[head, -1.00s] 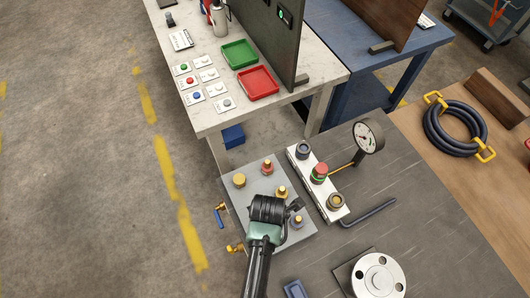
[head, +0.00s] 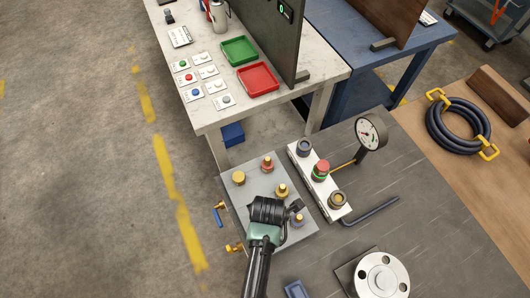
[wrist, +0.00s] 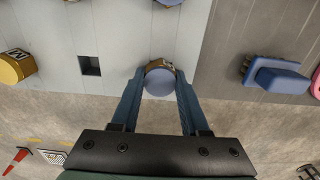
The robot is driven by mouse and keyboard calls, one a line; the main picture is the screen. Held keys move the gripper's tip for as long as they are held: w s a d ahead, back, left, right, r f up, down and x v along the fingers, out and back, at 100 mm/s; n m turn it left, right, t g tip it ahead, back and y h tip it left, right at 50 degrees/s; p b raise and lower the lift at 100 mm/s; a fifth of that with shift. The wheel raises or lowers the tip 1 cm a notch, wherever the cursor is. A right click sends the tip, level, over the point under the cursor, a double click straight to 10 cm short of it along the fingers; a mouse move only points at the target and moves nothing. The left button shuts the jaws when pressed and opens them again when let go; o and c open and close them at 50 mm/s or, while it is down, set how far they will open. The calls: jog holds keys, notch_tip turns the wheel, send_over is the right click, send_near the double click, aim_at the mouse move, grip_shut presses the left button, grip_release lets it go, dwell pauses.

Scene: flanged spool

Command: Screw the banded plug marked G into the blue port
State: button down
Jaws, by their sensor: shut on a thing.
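My gripper (head: 266,212) is over the near part of the grey plate (head: 252,192). In the wrist view its two fingers (wrist: 158,100) are closed on a round blue-faced plug (wrist: 160,80) with a brass-coloured edge. No letter is legible on it, and the head view hides it behind my gripper. I cannot tell whether it still touches the plate. The white block (head: 326,188) stands right of the plate.
A dark square hole (wrist: 90,65) shows beside the held plug.

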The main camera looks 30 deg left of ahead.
jog(key=shift+r, duration=0.1)
notch_tip(320, 180, up, 5)
jog(key=p, duration=0.5)
jog(key=shift+w, duration=0.1)
dwell(0.3)
